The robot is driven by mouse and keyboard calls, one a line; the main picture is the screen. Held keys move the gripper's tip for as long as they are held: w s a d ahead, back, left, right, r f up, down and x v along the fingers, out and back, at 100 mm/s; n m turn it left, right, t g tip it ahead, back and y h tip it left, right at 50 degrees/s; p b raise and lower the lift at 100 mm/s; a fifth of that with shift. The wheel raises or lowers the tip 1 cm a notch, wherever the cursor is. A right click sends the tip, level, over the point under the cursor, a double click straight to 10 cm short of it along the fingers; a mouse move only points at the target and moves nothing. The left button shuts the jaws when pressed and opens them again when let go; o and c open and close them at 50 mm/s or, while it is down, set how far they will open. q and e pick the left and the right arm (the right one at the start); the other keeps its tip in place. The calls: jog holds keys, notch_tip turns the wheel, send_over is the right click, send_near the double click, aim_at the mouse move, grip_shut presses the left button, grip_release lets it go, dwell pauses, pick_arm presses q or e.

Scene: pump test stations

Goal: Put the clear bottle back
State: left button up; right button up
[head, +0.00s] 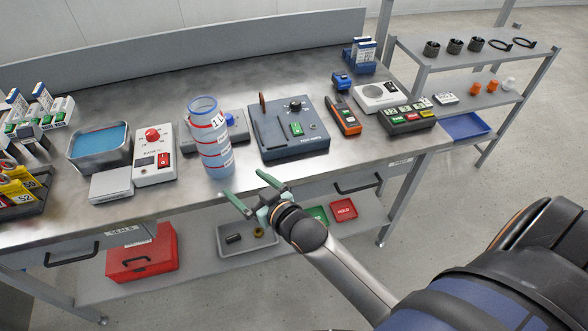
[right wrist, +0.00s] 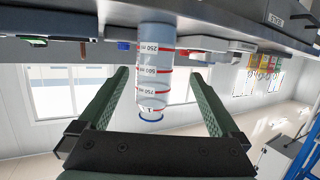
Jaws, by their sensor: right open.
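The clear bottle (head: 210,137), a see-through cylinder with red bands, volume marks and a blue rim, stands upright near the front edge of the steel bench (head: 345,160). My right gripper (head: 241,183) is open and empty at the bench's front edge, its green fingers pointing at the bottle, just short of it. In the right wrist view the picture is upside down, and the bottle (right wrist: 154,75) appears between the two open fingers (right wrist: 159,80), with no visible contact. My left gripper is not in view.
Left of the bottle are a box with a red knob (head: 153,155) and a tray of blue liquid (head: 100,147). Behind it is a grey-blue device (head: 225,128); to its right, a larger station (head: 290,130). A shelf rack (head: 455,65) stands at right.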

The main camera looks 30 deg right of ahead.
jog(key=s+f+g, duration=0.2)
jog(key=s+f, duration=0.5)
jog(key=s, duration=0.3)
jog(key=s+f+g, duration=0.3)
jog(key=s+f, duration=0.5)
jog(key=s, duration=0.3)
jog(key=shift+d+f+g, duration=0.15)
jog(key=shift+d+g, duration=0.1)
jog(key=shift+g, duration=0.05)
